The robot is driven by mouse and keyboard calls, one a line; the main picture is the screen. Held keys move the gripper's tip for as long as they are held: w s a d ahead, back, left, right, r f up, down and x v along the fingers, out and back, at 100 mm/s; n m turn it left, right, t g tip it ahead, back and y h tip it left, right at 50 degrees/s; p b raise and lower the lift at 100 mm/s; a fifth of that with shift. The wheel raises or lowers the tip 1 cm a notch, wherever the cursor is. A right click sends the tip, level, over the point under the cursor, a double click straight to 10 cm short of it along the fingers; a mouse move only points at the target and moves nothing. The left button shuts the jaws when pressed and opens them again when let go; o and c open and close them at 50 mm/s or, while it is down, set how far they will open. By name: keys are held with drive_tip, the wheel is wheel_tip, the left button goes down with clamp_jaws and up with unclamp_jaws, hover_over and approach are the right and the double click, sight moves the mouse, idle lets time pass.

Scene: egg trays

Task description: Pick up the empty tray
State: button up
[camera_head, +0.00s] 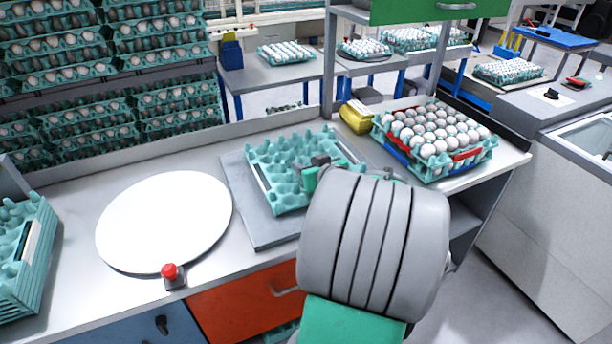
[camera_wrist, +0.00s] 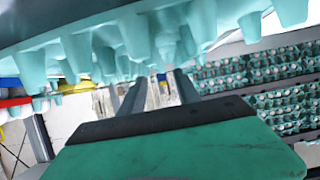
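The empty turquoise egg tray (camera_head: 278,190) lies on a grey square board on the counter, with its rows of pegs bare and a pale strip along its left and right sides. My gripper (camera_head: 318,163) is at the tray's right part, and my thick grey wrist covers the tray's near right corner. In the wrist view, which appears upside down, the tray's pegs (camera_wrist: 135,38) hang along the top. The two grey fingers (camera_wrist: 160,88) stand apart with a gap between them and nothing visibly clamped. Whether they touch the tray is hidden.
A white round disc (camera_head: 165,222) and a red button (camera_head: 170,272) are to the left. A stack of empty trays (camera_head: 30,262) is at the far left. A full egg tray (camera_head: 440,178) and a yellow object (camera_head: 356,117) are to the right. Egg racks stand behind.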

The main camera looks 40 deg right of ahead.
sight(299, 161)
drive_tip(key=shift+w+d+f, duration=0.1)
drive_tip(key=shift+w+d, duration=0.25)
drive_tip(key=shift+d, duration=0.05)
drive_tip(key=p+x, duration=0.1)
drive_tip(key=x, duration=0.5)
drive_tip(key=shift+w+f, duration=0.3)
drive_tip(key=shift+f, duration=0.05)
clamp_jaws()
